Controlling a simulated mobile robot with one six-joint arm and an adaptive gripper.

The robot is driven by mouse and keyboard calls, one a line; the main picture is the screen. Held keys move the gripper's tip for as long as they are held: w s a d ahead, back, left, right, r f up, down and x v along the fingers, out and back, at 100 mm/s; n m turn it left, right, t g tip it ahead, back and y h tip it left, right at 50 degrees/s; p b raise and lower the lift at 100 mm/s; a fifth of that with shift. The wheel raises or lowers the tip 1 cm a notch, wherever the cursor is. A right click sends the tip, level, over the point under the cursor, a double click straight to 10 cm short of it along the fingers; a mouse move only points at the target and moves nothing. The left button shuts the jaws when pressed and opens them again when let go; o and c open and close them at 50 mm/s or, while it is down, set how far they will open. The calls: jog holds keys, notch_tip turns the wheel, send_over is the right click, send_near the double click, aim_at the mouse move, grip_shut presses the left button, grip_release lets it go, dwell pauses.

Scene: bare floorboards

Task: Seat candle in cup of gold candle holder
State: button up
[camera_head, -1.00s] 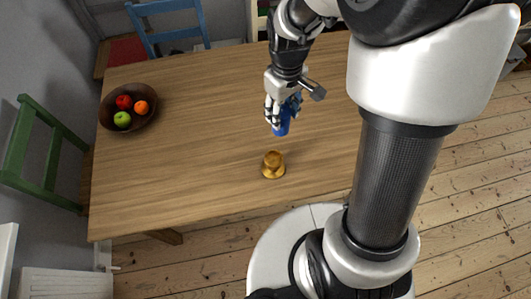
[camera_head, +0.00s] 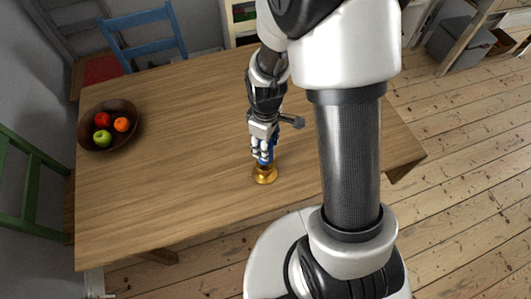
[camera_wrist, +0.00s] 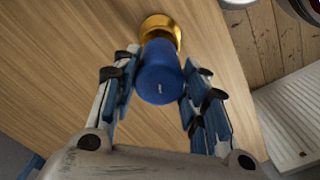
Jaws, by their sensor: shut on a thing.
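The blue candle (camera_head: 265,159) is upright between the fingers of my gripper (camera_head: 263,152), which is shut on it. In the wrist view my gripper (camera_wrist: 162,88) has one finger on each side of the candle (camera_wrist: 161,78), and its near end faces the camera. The gold candle holder (camera_head: 265,177) stands on the table directly below the candle. In the wrist view the holder (camera_wrist: 159,24) shows beyond the candle's far end. The candle's lower end and the holder's cup are hidden, so I cannot tell whether the candle is inside the cup.
The wooden table (camera_head: 180,170) is mostly clear around the holder. A dark bowl (camera_head: 93,141) with red, orange and green fruit stands at the left. A blue chair (camera_head: 145,42) is behind the table and a green chair (camera_head: 30,190) is at the left.

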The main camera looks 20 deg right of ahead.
jog(key=shift+f+b, duration=0.65)
jog(key=shift+f, duration=1.55)
jog(key=shift+f, duration=0.2)
jog(key=o, duration=1.1)
jog(key=shift+o, duration=0.2)
jog(key=shift+r, duration=0.15)
